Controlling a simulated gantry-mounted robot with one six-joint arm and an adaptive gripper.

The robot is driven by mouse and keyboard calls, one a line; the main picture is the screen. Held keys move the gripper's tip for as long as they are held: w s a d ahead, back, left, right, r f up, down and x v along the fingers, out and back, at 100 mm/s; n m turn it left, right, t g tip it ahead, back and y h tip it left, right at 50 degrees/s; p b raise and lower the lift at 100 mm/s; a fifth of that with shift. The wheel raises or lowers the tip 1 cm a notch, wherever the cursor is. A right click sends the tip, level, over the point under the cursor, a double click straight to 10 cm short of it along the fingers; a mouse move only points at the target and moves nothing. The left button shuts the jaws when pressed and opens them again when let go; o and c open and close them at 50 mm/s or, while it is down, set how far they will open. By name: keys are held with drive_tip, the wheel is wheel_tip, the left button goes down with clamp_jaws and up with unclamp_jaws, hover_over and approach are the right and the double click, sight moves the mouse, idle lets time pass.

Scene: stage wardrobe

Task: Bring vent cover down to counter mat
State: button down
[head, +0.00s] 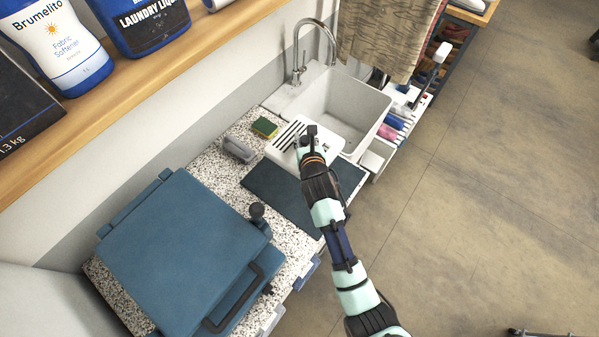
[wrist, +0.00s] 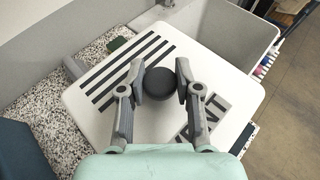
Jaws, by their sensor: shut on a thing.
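The vent cover (wrist: 88,108) is a white plate with dark slots and the letters "VENT" partly showing in the wrist view. A round black knob (wrist: 159,84) stands at its middle. My gripper (wrist: 160,82) is shut on that knob, one finger on each side. In the head view the vent cover (head: 285,141) is at my gripper (head: 306,138), near the sink's front left corner and over the far part of the dark counter mat (head: 273,189). My arm hides part of the cover and of the mat. I cannot tell the height of the cover over the mat.
A white sink (head: 345,105) with a tap (head: 300,55) lies behind. A green and yellow sponge (head: 265,127) and a grey brush-like item (head: 238,149) lie on the speckled counter to the left. A large blue press (head: 185,255) stands at front left. A wooden shelf (head: 150,85) with bottles runs above.

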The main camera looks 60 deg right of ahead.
wheel_tip(320, 180, down, 14)
drive_tip(key=b, duration=0.3)
drive_tip(key=shift+b, duration=0.35)
wheel_tip(320, 180, down, 4)
drive_tip(key=shift+f+b, duration=0.1)
drive_tip(key=shift+b, duration=0.95)
drive_tip(key=shift+f, duration=0.1)
drive_tip(key=c, duration=0.8)
unclamp_jaws()
drive_tip(key=shift+s+a+r, duration=0.1)
drive_tip(key=shift+a+r, duration=0.15)
drive_tip(key=shift+r, duration=0.05)
drive_tip(key=p+v, duration=0.3)
drive_tip(key=v, duration=0.8)
drive_tip(key=shift+a, duration=0.25)
